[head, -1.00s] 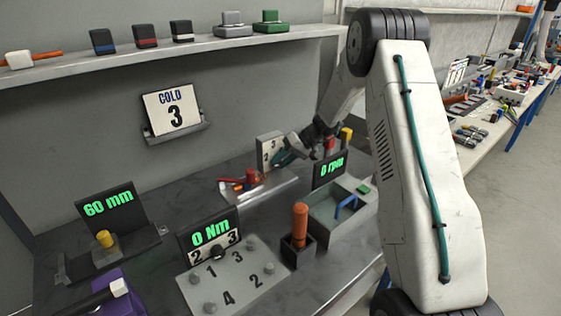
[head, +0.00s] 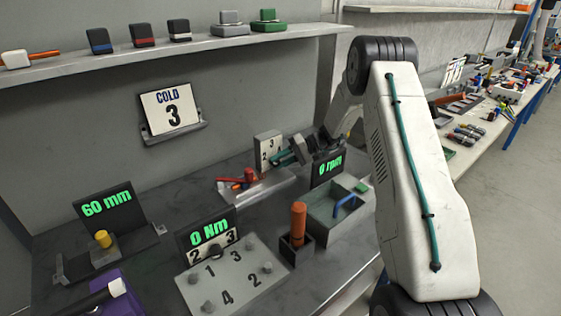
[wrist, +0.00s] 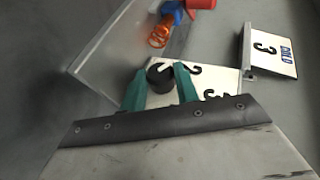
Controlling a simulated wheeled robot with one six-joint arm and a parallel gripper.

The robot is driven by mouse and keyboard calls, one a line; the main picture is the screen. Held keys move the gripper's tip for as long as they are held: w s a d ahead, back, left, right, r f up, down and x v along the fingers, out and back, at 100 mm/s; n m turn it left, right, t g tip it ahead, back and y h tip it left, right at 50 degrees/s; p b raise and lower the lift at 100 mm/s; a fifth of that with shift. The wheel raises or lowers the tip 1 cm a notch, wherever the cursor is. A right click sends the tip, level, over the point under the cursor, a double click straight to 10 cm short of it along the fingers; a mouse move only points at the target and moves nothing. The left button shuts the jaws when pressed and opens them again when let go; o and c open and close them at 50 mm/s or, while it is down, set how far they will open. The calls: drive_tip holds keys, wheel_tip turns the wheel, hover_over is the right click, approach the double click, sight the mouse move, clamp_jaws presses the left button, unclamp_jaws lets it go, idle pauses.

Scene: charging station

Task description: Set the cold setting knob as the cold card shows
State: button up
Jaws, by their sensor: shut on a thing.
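The cold card (head: 168,108) stands on a small wall ledge and reads "COLD 3". It also shows tilted at the right of the wrist view (wrist: 271,50). The cold setting knob (wrist: 160,80) is a dark round knob on a white panel with black numbers (wrist: 219,80). My gripper (wrist: 161,70) has its two teal fingers on either side of the knob, shut on it. In the head view my gripper (head: 282,157) is at the upright numbered panel (head: 266,143), and the knob is hidden there. I cannot tell which number the knob points at.
Below the panel is a metal tray (head: 262,191) with red and orange parts. A "0 rpm" display (head: 327,167) stands close to my wrist. A "0 Nm" display (head: 209,229), a "60 mm" display (head: 102,204) and an orange-handled tool (head: 299,221) stand nearer the front.

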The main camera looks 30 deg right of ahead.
drive_tip(key=o, duration=1)
drive_tip(key=shift+c, duration=0.2)
drive_tip(key=shift+v, duration=3.8)
